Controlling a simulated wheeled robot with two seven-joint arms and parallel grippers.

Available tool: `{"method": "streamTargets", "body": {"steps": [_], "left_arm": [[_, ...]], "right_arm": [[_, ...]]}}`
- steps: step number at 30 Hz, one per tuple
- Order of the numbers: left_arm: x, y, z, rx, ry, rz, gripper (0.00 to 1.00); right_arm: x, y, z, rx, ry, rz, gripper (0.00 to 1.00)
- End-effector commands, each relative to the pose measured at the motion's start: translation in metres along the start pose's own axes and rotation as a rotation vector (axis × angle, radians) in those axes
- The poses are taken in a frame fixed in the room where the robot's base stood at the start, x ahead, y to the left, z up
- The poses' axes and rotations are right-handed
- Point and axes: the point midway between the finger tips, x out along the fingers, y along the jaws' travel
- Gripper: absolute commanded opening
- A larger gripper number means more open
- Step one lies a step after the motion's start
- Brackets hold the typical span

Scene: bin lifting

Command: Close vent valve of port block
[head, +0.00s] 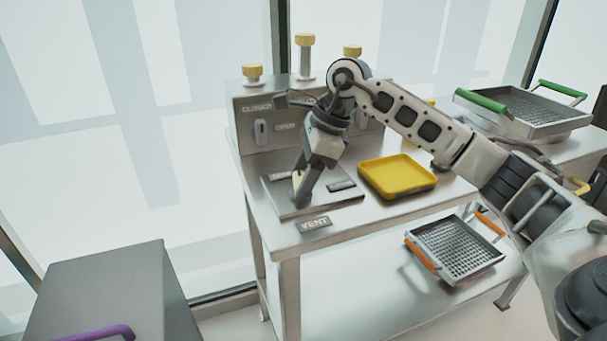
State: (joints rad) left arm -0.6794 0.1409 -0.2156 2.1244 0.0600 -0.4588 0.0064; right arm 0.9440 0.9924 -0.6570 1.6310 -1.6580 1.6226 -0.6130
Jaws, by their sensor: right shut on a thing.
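My right gripper (302,192) reaches down onto a flat metal plate (325,203) at the front left of the steel table. Its jaws are shut on the vent valve handle, which the fingers mostly hide; I cannot tell its exact angle. A "VENT" label (315,224) lies at the table's front edge, just in front of the plate. Small dark labels, too small to read, sit on the plate beside the fingers. Behind stands the grey port block (245,104), with "CLOSED" and "OPEN" lettering and a small upright lever (261,131) on its face. My left gripper is out of view.
A yellow tray (397,177) lies right of the plate. A mesh bin with green handles (520,110) stands at the back right. A mesh bin with orange handles (455,250) is on the lower shelf. Yellow-capped posts (305,57) rise behind. A grey box (110,300) is lower left.

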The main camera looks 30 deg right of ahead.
Motion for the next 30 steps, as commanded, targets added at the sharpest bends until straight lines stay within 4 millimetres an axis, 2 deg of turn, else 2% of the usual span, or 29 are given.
{"method": "streamTargets", "body": {"steps": [12, 30], "left_arm": [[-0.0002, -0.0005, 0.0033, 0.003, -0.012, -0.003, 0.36], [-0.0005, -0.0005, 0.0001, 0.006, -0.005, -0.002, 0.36]], "right_arm": [[-0.0017, -0.0022, 0.0019, -0.205, -0.002, 0.080, 0.34], [-0.0016, -0.0021, 0.0020, -0.246, -0.002, 0.095, 0.34]]}}
